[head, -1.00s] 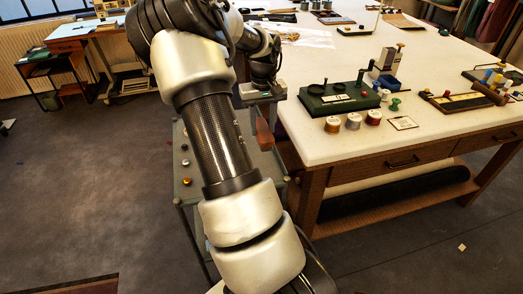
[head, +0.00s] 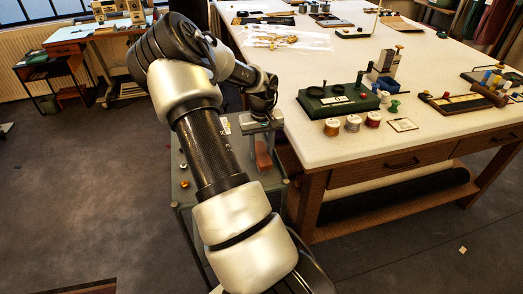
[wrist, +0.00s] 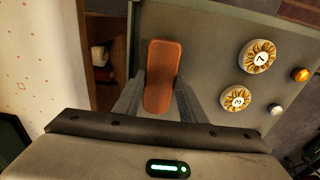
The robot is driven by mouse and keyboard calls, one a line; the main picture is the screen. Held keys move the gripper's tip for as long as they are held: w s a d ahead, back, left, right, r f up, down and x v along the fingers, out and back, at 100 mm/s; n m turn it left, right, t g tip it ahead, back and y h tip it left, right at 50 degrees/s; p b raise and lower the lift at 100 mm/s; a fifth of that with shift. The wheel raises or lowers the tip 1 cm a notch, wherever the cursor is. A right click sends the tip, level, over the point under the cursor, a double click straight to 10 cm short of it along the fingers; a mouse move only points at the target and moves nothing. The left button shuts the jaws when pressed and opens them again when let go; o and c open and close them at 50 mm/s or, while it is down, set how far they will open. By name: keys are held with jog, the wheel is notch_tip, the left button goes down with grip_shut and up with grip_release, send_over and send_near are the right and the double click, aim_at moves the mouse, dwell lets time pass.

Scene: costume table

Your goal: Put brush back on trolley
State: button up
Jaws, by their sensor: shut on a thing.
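The brush (wrist: 163,75) shows as a reddish-brown oblong in the wrist view. My gripper (wrist: 160,98) is shut on it, one finger on each side. In the head view the brush (head: 263,154) hangs below my gripper (head: 262,136), beside the near left corner of the big table. The grey trolley top (wrist: 205,28) lies beneath the brush in the wrist view. The trolley (head: 178,206) is partly hidden by my arm in the head view. I cannot tell whether the brush touches the trolley top.
Two patterned round discs, a numbered one (wrist: 257,57) and another (wrist: 236,97), lie on the trolley with small knobs (wrist: 300,74). The white-topped table (head: 420,110) stands right of the trolley, holding a green box (head: 340,101) and spools (head: 353,123).

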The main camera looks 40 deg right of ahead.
jog(key=o, duration=1.1)
jog(key=shift+f, duration=0.2)
